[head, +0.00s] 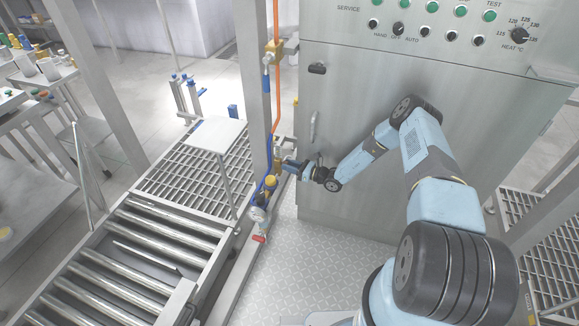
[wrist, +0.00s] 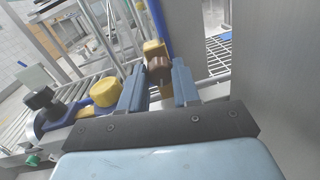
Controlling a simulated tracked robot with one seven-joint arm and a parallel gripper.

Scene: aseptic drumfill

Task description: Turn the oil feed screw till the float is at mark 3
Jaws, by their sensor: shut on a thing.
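My gripper (wrist: 158,80) is shut on a small brown ribbed knob (wrist: 160,67), which looks like the oil feed screw. In the wrist view the knob sits between the two blue fingers, in front of a brass body (wrist: 152,48). In the head view my gripper (head: 284,165) reaches left to the brass and blue fittings on the post, and its fingertips are small there. The knob itself is hard to make out in the head view. I cannot make out the float, its scale or mark 3 in either view.
A yellow cap (head: 270,182), a round gauge (head: 257,213) and a red handle (head: 259,239) sit below my gripper. The yellow cap also shows close left of the fingers (wrist: 105,92). A steel cabinet (head: 340,130) stands at right, a roller conveyor (head: 110,260) at lower left.

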